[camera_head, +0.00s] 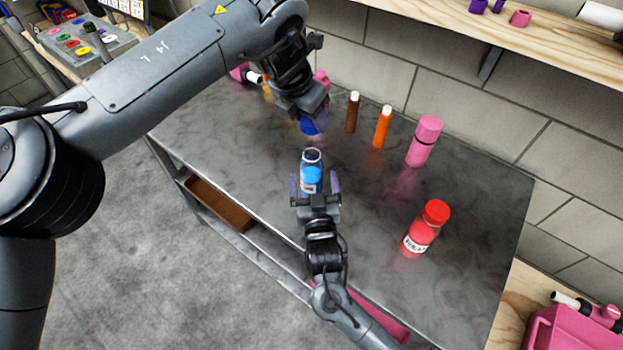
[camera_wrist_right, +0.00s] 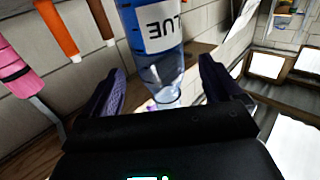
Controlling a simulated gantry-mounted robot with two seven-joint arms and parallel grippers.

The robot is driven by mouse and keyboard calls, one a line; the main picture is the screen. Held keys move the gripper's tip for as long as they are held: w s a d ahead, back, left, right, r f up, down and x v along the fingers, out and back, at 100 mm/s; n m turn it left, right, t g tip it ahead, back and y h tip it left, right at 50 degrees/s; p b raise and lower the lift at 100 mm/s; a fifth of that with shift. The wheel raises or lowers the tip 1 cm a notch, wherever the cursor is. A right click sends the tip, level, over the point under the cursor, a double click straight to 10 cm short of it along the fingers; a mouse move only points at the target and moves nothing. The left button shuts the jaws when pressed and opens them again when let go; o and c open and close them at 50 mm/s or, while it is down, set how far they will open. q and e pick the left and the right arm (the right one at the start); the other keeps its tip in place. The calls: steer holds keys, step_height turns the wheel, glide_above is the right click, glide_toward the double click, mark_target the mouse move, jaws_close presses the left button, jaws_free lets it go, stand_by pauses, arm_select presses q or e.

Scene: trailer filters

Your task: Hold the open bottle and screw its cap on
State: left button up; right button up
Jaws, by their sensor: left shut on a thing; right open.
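The open blue bottle (camera_head: 311,172) stands upright on the metal table, its clear mouth facing up with no cap on. In the right wrist view the bottle (camera_wrist_right: 152,38) appears upside down, with a white label reading BLUE. My right gripper (camera_head: 315,187) is open, with one finger on each side of the bottle; the fingers (camera_wrist_right: 165,85) look apart from it. My left gripper (camera_head: 314,112) is shut on the blue cap (camera_head: 309,126), above and behind the bottle's mouth, apart from it. The gripper hides part of the cap.
Behind stand a brown tube (camera_head: 352,112), an orange tube (camera_head: 383,127) and a pink bottle (camera_head: 423,142). A red capped bottle (camera_head: 426,229) stands to the right on the metal table (camera_head: 470,200). A wooden shelf (camera_head: 480,30) runs along the wall above.

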steer(key=shift+w+a, duration=0.15)
steer(key=shift+w, duration=0.95)
steer(key=shift+w+a, duration=0.1)
steer(key=shift+w, duration=1)
steer(key=c, duration=1.5)
arm_select(q)
glide_above(312, 148)
steer(key=shift+s+a+f, duration=0.15)
steer(key=shift+s+f, duration=0.05)
steer(key=shift+f, duration=1.05)
steer(key=shift+s+a+f, duration=0.1)
steer(key=shift+s+f, duration=0.1)
steer(key=shift+f, duration=1.05)
steer(key=shift+f, duration=0.15)
steer(key=shift+f, duration=0.75)
steer(key=shift+f, duration=0.6)
